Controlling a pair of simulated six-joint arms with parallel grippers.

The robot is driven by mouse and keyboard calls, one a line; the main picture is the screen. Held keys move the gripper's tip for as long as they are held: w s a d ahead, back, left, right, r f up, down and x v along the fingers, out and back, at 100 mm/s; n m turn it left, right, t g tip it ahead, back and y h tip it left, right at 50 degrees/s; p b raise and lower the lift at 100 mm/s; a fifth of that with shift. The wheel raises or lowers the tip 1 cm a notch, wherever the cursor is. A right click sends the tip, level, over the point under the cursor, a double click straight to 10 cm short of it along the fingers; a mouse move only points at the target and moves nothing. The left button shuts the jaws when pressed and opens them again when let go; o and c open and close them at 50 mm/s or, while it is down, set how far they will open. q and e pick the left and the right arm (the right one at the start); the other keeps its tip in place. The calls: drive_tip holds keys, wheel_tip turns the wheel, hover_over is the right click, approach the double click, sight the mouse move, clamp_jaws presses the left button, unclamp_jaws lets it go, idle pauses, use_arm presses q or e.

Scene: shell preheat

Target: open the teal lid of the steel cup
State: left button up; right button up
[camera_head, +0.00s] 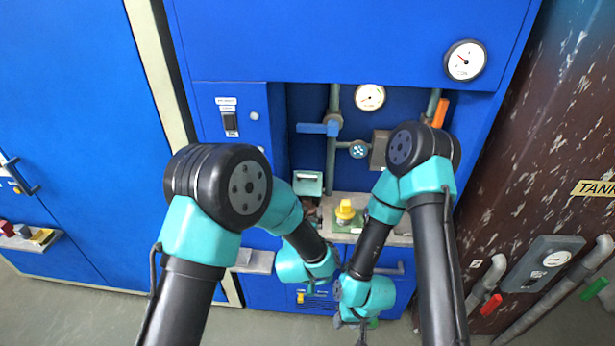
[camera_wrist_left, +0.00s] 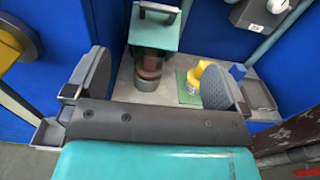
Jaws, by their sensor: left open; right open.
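A teal plate with a dark grey handle (camera_wrist_left: 158,28), apparently the lid, stands at the back of the grey shelf in the left wrist view; the head view shows it too (camera_head: 307,182). In front of it is a short steel cup (camera_wrist_left: 148,82) with a brownish cylinder (camera_wrist_left: 149,62) above it. I cannot tell how the plate joins the cup. My left gripper (camera_wrist_left: 158,66) is open and empty, its fingers spread left and right in front of the cup. My right gripper (camera_head: 361,326) is open, low in front of the cabinet, its fingertips hardly visible.
A yellow knob (camera_head: 345,210) on a green base stands right of the cup. A blue valve handle (camera_head: 318,128), pipes and gauges are above. A grey ledge (camera_head: 254,261) juts out at left. My arms hide part of the shelf.

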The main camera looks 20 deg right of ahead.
sight(306, 176)
use_arm(q)
drive_tip(key=x, duration=1.7)
drive_tip(key=shift+w+d, duration=0.1)
drive_tip(key=shift+w, duration=0.05)
drive_tip(key=shift+c, duration=0.3)
drive_tip(key=c, duration=1.2)
drive_tip(key=shift+w, duration=0.1)
